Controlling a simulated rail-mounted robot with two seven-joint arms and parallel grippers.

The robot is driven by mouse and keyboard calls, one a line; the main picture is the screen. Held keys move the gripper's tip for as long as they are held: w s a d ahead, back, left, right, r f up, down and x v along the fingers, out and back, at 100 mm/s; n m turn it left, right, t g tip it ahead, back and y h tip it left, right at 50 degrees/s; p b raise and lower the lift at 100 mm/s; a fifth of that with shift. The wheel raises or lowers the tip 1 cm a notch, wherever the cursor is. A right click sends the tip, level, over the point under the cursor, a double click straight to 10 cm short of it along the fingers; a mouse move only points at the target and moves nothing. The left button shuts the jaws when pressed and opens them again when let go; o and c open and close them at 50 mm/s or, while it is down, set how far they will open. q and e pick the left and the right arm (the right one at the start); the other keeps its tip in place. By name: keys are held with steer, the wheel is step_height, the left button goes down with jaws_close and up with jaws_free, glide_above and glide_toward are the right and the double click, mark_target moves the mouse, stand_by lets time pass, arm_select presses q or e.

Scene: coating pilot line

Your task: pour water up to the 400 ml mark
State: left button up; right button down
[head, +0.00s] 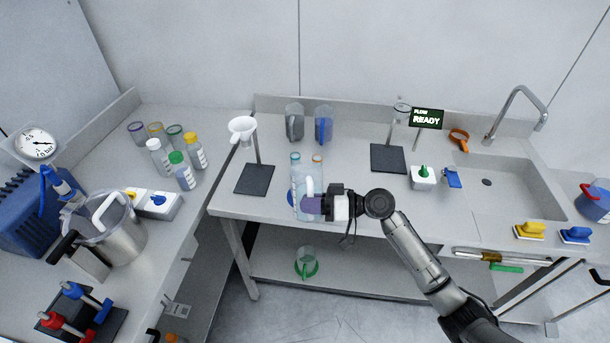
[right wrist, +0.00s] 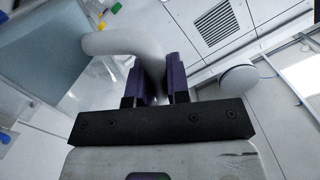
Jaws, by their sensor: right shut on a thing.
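My right gripper (head: 312,204) is shut on the white handle (head: 310,187) of a clear, bluish jug (head: 299,178) at the front edge of the middle bench. In the right wrist view the purple fingers (right wrist: 161,82) close on the curved white handle (right wrist: 128,42), with the bluish jug wall (right wrist: 45,45) at upper left. The jug looks about upright; I cannot tell whether it touches the bench. Its water level and any marks are not readable. A grey-handled measuring jug (head: 294,122) and a blue-handled one (head: 323,125) stand at the back. My left gripper is not in view.
A white funnel (head: 242,127) on a stand is to the left. A sign reading "FLOW READY" (head: 427,118), a stand base (head: 388,159) and the sink (head: 500,185) are to the right. A green-based jug (head: 306,264) sits on the lower shelf. Capped bottles (head: 183,172) stand left.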

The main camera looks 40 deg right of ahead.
step_height(320, 180, down, 7)
steer(key=s+a+n+t+b, duration=0.1)
steer(key=s+a+n+b, duration=0.1)
steer(key=b, duration=1.1)
steer(key=shift+s+n+b, duration=0.4)
steer(key=shift+s+n, duration=0.05)
steer(key=shift+n, duration=0.65)
steer(key=shift+n+y, duration=0.3)
steer(key=shift+n, duration=0.5)
steer(key=f+b, duration=0.1)
steer(key=b, duration=0.1)
steer(key=f+b, duration=0.2)
steer(key=b, duration=0.1)
steer(key=f+b, duration=0.2)
steer(key=shift+s+a+f+b, duration=0.15)
steer(key=shift+s+a+b, duration=0.1)
steer(key=shift+b, duration=0.1)
steer(key=s+a+r+p, duration=0.2)
steer(key=s+r+p, duration=0.2)
steer(key=shift+a, duration=0.35)
